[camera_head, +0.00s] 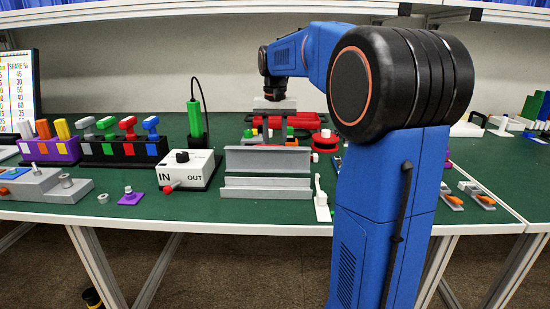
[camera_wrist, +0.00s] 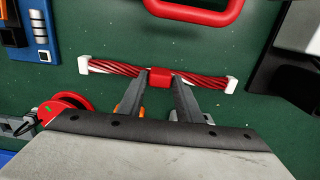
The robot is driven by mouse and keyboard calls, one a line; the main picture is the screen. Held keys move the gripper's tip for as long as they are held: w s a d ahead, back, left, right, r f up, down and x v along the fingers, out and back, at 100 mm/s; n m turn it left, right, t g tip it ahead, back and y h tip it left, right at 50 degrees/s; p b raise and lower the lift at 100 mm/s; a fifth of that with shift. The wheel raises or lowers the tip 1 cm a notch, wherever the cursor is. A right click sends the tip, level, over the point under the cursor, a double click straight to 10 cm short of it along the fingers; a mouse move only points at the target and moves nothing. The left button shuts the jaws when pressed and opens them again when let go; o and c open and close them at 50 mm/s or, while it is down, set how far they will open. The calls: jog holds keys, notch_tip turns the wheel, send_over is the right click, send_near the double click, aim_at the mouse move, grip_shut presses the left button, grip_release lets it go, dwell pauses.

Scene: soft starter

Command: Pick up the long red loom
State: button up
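The long red loom (camera_wrist: 115,67) lies across the wrist view. It is a bundle of twisted red and white strands with white end pieces and a red block at its middle. My gripper (camera_wrist: 162,80) has its two fingers close on either side of the red block, seemingly touching it, with no clear gap. Whether the loom is clear of the green table cannot be told. In the head view my gripper (camera_head: 274,103) points down over the back of the table. Its fingertips and the loom are hard to make out there.
A red handle-like loop (camera_wrist: 195,12) lies beyond the loom. A red spool (camera_wrist: 65,107) is at the left, near a blue block (camera_wrist: 38,32). A dark-edged object (camera_wrist: 290,60) stands at the right. A grey metal channel (camera_head: 267,160) stands in front of my gripper.

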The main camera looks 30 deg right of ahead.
jog(key=c, duration=0.6)
jog(key=shift+r, duration=0.15)
notch_tip(320, 180, up, 10)
jog(key=shift+f, duration=0.15)
